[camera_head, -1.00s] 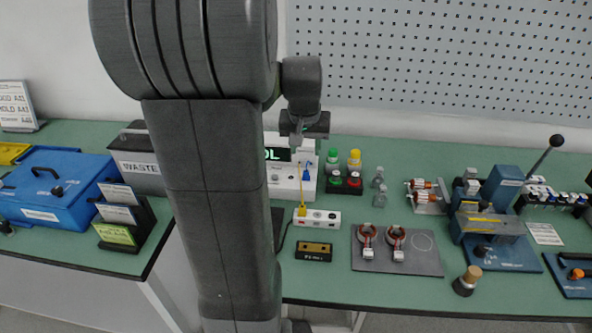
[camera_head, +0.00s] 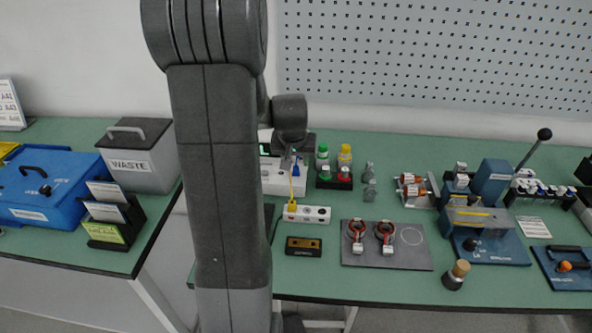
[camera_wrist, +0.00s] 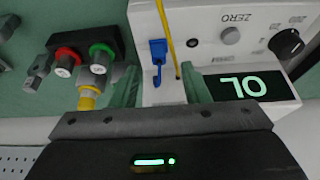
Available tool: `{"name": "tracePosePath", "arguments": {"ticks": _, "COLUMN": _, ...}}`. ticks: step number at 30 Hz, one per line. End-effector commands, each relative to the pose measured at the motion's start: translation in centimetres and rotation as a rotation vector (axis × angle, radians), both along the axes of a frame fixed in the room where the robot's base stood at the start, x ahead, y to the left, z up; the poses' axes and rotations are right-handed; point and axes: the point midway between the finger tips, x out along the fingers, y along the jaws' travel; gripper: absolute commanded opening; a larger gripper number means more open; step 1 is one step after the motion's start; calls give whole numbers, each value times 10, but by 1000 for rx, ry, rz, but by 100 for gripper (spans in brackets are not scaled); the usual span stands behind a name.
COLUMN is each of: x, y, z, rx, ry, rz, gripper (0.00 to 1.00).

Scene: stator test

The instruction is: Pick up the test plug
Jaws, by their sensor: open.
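Nothing names the test plug; two plugs show. A yellow plug (camera_head: 291,206) stands in the white socket strip (camera_head: 317,214), and a yellow lead runs up from it to the white meter (camera_head: 284,184). A small blue plug (camera_wrist: 158,50) is at the meter's front, beside the yellow lead (camera_wrist: 166,28) in the wrist view. The meter's display (camera_wrist: 237,86) reads "OL", upside down there. My gripper (camera_wrist: 158,86) is open and empty, its fingers on either side of the blue plug's line but short of it. In the head view my wrist partly hides the meter.
Red and green capped bottles (camera_wrist: 84,58) stand close to one side of the fingers. A dark box (camera_head: 303,246) and a grey plate (camera_head: 386,257) with two wound stators lie in front. A blue press (camera_head: 487,215) stands right. A waste bin (camera_head: 143,160) is left.

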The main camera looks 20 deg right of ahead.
Motion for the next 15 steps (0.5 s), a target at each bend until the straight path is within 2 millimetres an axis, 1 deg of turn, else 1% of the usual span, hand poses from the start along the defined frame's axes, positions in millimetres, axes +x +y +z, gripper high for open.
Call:
{"name": "tracePosePath", "arguments": {"ticks": 1, "x": 1, "y": -1, "z": -8, "rx": 1, "ry": 5, "rz": 0, "gripper": 42}}
{"name": "tracePosePath", "arguments": {"ticks": 3, "x": 3, "y": -3, "z": -17, "rx": 2, "ry": 4, "rz": 0, "gripper": 42}}
{"name": "tracePosePath", "arguments": {"ticks": 6, "x": 7, "y": -4, "z": -26, "rx": 1, "ry": 3, "rz": 0, "gripper": 42}}
{"name": "tracePosePath", "arguments": {"ticks": 10, "x": 9, "y": -5, "z": -30, "rx": 0, "ry": 1, "rz": 0, "gripper": 42}}
{"name": "tracePosePath", "arguments": {"ticks": 15, "x": 9, "y": -6, "z": -31, "rx": 0, "ry": 0, "rz": 0, "gripper": 42}}
